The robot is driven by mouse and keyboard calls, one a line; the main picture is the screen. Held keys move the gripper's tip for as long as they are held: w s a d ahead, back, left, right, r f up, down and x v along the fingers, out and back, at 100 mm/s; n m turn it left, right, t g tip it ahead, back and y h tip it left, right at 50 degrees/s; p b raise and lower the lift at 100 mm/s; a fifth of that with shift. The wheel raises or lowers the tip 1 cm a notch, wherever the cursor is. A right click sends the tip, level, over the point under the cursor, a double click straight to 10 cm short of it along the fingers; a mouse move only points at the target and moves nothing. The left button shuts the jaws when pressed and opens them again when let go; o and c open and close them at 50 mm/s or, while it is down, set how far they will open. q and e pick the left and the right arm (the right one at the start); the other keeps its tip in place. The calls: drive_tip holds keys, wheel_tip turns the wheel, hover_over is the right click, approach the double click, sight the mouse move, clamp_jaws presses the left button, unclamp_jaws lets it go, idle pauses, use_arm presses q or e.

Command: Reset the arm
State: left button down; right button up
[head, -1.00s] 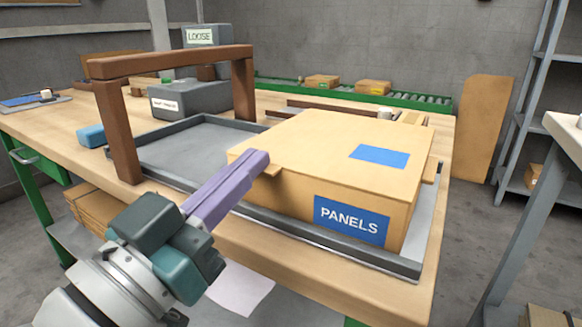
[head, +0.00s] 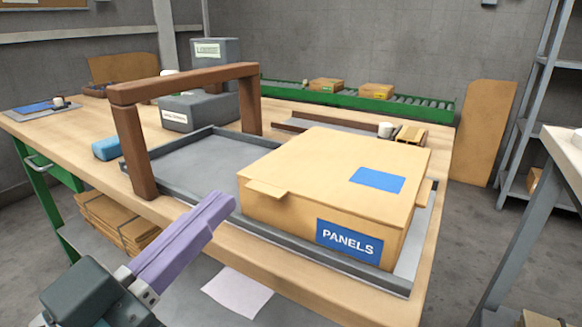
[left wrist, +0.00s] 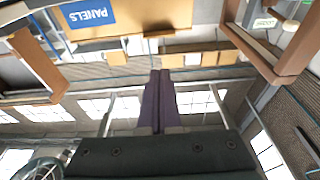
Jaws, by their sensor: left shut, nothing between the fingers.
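My left gripper (head: 222,205) is at the lower left of the head view, in front of the bench's front edge. Its long purple fingers are together and hold nothing. It is apart from the cardboard box marked PANELS (head: 310,185), which lies closed on the right part of a grey-rimmed tray. The left wrist view shows the same shut fingers (left wrist: 161,75), with part of the PANELS box (left wrist: 150,14) at the top. My right gripper is in neither view.
A brown wooden frame (head: 185,80) stands over the tray's left side (head: 200,157). A blue block (head: 107,149) lies left of it. Grey bins (head: 196,112) and a green roller conveyor (head: 400,103) are behind. Flat cardboard (head: 115,222) is stacked under the bench.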

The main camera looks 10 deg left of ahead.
use_arm(q)
drive_tip(key=s+a+r+n+g+y+p, duration=0.1)
drive_tip(key=s+a+r+g+y+p, duration=0.2)
drive_tip(key=s+r+g+p, duration=0.85)
drive_tip(key=s+a+r+n+g+y+p, duration=0.15)
drive_tip(key=s+r+g+y+p, duration=0.35)
drive_tip(key=p, duration=1.2)
wheel_tip(320, 180, up, 36)
drive_tip(key=h+p, duration=0.1)
drive_tip(key=p, duration=3.4)
drive_tip(key=shift+s+a+t+p, duration=0.25)
drive_tip(key=shift+a+t+p, duration=0.1)
drive_tip(key=shift+a, duration=0.05)
